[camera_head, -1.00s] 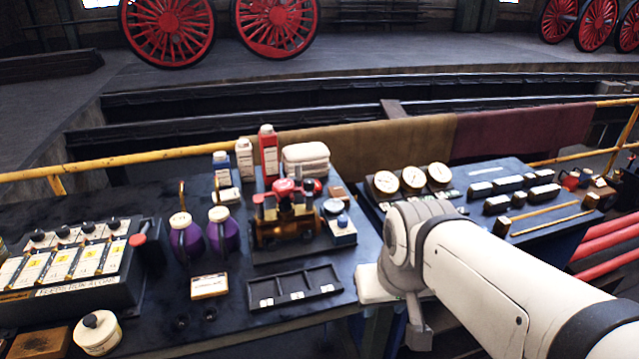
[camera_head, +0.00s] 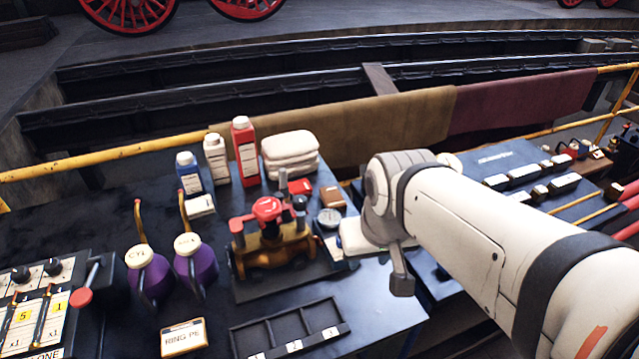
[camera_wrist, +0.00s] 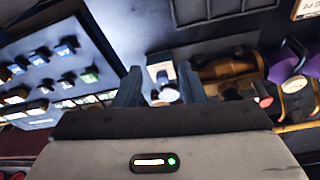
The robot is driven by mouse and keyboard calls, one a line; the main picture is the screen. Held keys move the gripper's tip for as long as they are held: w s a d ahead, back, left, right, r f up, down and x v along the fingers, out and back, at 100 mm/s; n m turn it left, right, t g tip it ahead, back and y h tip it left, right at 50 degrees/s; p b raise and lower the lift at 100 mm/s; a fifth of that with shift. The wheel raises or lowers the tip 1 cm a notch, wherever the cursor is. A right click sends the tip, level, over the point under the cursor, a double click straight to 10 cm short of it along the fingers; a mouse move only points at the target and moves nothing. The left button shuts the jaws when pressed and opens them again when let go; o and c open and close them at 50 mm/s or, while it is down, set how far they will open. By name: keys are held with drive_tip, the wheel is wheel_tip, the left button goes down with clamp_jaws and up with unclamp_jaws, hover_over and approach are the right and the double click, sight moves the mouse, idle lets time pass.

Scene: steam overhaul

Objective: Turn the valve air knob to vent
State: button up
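A brass valve (camera_head: 272,250) with a red round knob (camera_head: 267,208) on top stands on a dark base on the bench. Right of it is a small block with a pale round knob (camera_head: 330,217); I cannot tell which knob is the air knob, and no vent mark is readable. In the wrist view, my gripper (camera_wrist: 160,82) is open, with a finger on either side of a white block with a round knob (camera_wrist: 166,88). No contact is clear. The brass valve body also shows in the wrist view (camera_wrist: 228,68), right of the fingers.
Two purple oil cans (camera_head: 196,268) stand left of the valve. Bottles (camera_head: 244,150) and folded white cloths (camera_head: 291,153) stand behind it. A black compartment tray (camera_head: 290,330) lies in front. A panel with several switches (camera_wrist: 55,65) is left of the fingers.

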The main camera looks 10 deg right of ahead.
drive_tip(key=shift+o, duration=1.4)
drive_tip(key=shift+w+r, duration=0.1)
drive_tip(key=shift+w, duration=0.2)
drive_tip(key=shift+o, duration=0.3)
drive_tip(key=w+m+g+p, duration=0.1)
drive_tip(key=w+m+p, duration=0.2)
drive_tip(key=w, duration=0.5)
drive_tip(key=shift+w+d+f+m+p, duration=0.25)
drive_tip(key=shift+d+m+p, duration=0.1)
drive_tip(key=shift+p, duration=0.2)
drive_tip(key=w+f+m+p, duration=0.1)
drive_tip(key=w+f, duration=0.1)
drive_tip(key=w, duration=0.1)
drive_tip(key=w+f+m+g+p, duration=0.1)
drive_tip(key=w+f+m, duration=0.1)
drive_tip(key=w, duration=0.1)
drive_tip(key=w+f+m+g+p, duration=0.1)
drive_tip(key=w+f, duration=0.1)
drive_tip(key=f, duration=0.1)
drive_tip(key=shift+w, duration=0.4)
drive_tip(key=shift+w+f+p, duration=0.1)
drive_tip(key=shift+f+p, duration=0.15)
drive_tip(key=shift+p, duration=0.05)
wheel_tip(320, 180, down, 8)
drive_tip(key=shift+r+p, duration=0.2)
drive_tip(key=shift+p, duration=0.5)
